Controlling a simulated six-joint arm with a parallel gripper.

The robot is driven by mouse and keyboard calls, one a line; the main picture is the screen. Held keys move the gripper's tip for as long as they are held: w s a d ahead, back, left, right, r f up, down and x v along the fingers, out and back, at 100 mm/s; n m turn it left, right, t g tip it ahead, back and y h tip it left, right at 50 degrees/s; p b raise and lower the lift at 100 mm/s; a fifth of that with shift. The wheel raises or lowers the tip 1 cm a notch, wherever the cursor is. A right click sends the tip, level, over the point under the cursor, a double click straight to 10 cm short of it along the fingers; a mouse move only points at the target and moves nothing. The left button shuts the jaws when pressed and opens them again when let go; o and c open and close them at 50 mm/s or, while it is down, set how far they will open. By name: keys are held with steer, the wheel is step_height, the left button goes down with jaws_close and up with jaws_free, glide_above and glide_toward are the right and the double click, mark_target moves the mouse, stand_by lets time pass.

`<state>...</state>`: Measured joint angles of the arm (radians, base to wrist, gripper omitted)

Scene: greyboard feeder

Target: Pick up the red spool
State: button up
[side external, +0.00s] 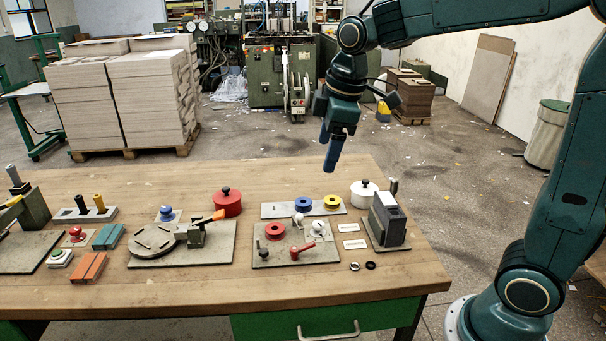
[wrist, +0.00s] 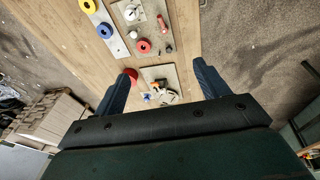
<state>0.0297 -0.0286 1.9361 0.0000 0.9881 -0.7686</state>
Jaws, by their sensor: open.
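The red spool (side external: 274,231) lies on a grey plate (side external: 288,258) near the middle of the workbench. It also shows in the wrist view (wrist: 144,46), beyond the fingertips. My gripper (side external: 329,150) hangs high above the back of the bench, well clear of the spool. In the wrist view my gripper (wrist: 160,78) has its two blue fingers wide apart with nothing between them. A blue spool (side external: 302,204) and a yellow spool (side external: 332,201) sit on a separate strip (side external: 317,210) behind the red one.
A red lever (side external: 302,249), a black knob (side external: 262,249) and a white dial (side external: 319,228) stand close to the red spool. A red lidded pot (side external: 228,202) and a white one (side external: 363,193) stand behind. A dark block (side external: 387,220) is at right.

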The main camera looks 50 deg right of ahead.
steer(key=w+d+f+n+g, duration=0.1)
steer(key=w+f+n+g, duration=0.1)
steer(key=w+f+n, duration=0.65)
glide_above(275, 230)
step_height(275, 230, down, 7)
steer(key=shift+s+f+g, duration=0.15)
steer(key=shift+f+g, duration=0.05)
steer(key=shift+g, duration=0.2)
steer(key=shift+f, duration=4.3)
steer(key=shift+f, duration=0.1)
steer(key=shift+f, duration=2.5)
steer(key=shift+c, duration=0.4)
steer(key=c, duration=1)
